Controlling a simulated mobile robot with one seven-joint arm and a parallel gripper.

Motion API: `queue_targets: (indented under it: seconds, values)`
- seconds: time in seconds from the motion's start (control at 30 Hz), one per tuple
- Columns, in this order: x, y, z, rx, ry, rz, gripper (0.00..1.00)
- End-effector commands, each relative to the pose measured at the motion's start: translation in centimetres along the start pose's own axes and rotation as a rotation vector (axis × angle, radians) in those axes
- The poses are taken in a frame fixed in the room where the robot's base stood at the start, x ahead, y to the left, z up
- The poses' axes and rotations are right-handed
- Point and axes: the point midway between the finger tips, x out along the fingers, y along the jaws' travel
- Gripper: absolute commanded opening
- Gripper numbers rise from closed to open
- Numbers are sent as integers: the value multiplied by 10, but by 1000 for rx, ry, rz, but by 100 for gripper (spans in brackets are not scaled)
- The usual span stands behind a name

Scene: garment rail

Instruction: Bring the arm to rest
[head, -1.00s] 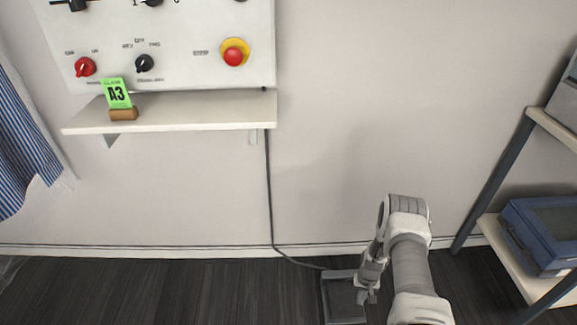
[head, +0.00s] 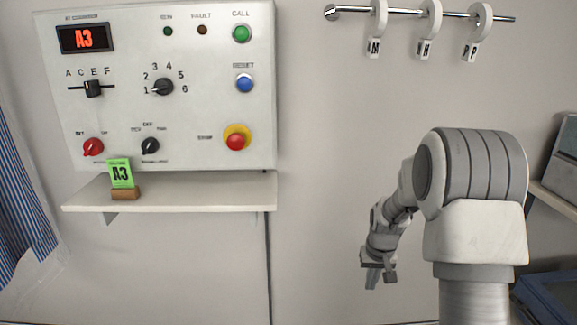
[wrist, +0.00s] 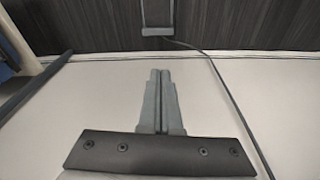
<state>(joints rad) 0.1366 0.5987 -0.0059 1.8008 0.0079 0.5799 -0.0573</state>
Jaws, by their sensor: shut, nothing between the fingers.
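My gripper (head: 378,277) hangs at the end of my bent arm, right of the middle in the head view, in front of the bare wall. In the wrist view its two fingers (wrist: 161,100) lie side by side, shut, with nothing held between them. The gripper touches nothing that I can see.
A rail (head: 400,12) with lettered hooks is at upper right. A blue case (head: 555,300) is at lower right. A cable (wrist: 222,85) runs along the wall.

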Motion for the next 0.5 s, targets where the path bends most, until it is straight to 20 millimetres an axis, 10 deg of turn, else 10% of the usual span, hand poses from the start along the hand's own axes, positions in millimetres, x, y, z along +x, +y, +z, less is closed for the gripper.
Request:
queue_targets:
  seconds: [0.5]
  values:
    - [-180, -29, 73, -37, 142, -10, 0]
